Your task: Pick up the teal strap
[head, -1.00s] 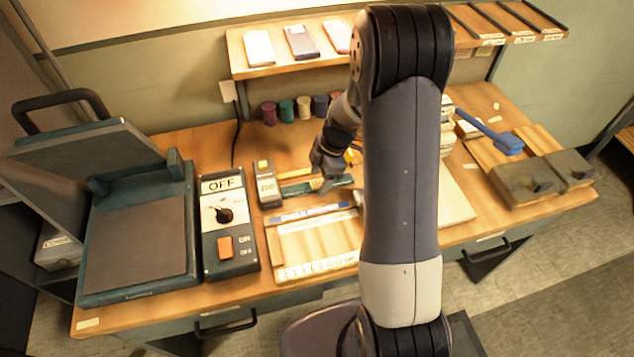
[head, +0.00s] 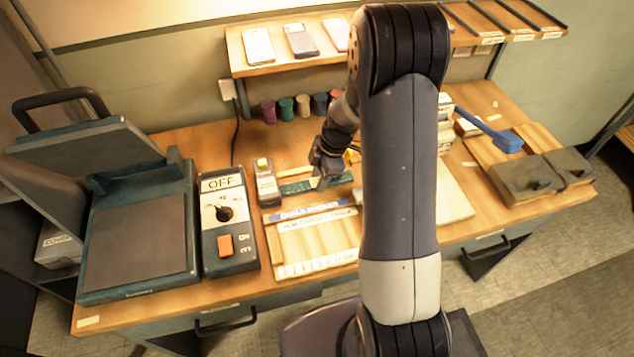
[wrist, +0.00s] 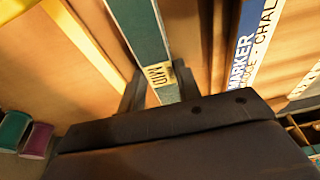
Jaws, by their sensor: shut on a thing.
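The teal strap (head: 297,187) lies on the wooden bench, left of the arm, in the head view. In the wrist view the teal strap (wrist: 140,32) runs up from between the fingers, with a pale lettered label near them. My gripper (head: 322,181) is down at the strap. In the wrist view my gripper (wrist: 158,88) has one finger on each side of the strap and is shut on it. The wrist housing hides the strap's near end. I cannot tell whether the strap is clear of the bench.
A yellow strip (wrist: 85,40) lies beside the strap. A chalk marker board (head: 315,235) is in front. A small yellow-topped device (head: 267,185) stands left, near a switch box (head: 225,225) and an open press (head: 135,240). Colored spools (head: 287,110) stand behind.

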